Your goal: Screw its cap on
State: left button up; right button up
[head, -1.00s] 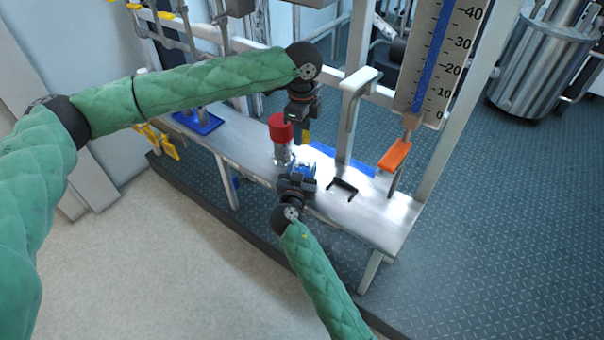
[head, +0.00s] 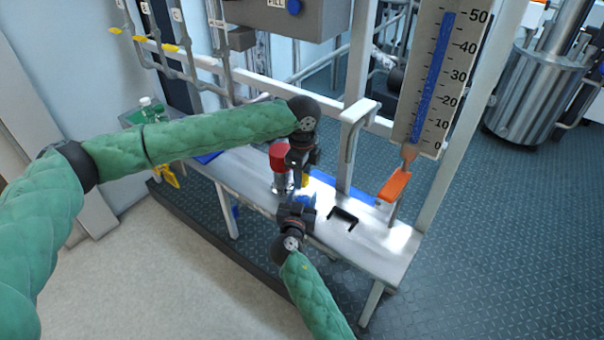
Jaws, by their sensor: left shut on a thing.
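My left gripper (head: 303,172) points down over the bench and is shut on a small yellow piece (head: 305,183), which looks like the cap. My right gripper (head: 301,199) reaches up from the front, just below the yellow piece. Something blue (head: 304,200) shows at its fingers. I cannot tell whether this is a held thing or part of the gripper. The yellow piece is just above the blue part; I cannot tell whether they touch. The jaws themselves are too small and partly hidden to see clearly.
A red-topped clear or metal cylinder (head: 280,157) stands on the bench close left of my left gripper. A black handle-like bracket (head: 343,216) lies to the right on the bench (head: 385,240). An orange-handled piece (head: 394,187) and a scale board (head: 440,75) stand at right.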

aim_at(302, 200)
pick_arm(q)
jog(key=shift+f, duration=0.1)
jog(key=shift+f, duration=0.8)
jog(key=shift+f, duration=0.55)
jog(key=m, duration=0.5)
jog(key=shift+m, duration=0.3)
jog(key=shift+c, duration=0.2)
jog(key=m, duration=2)
jog(key=shift+w, duration=0.1)
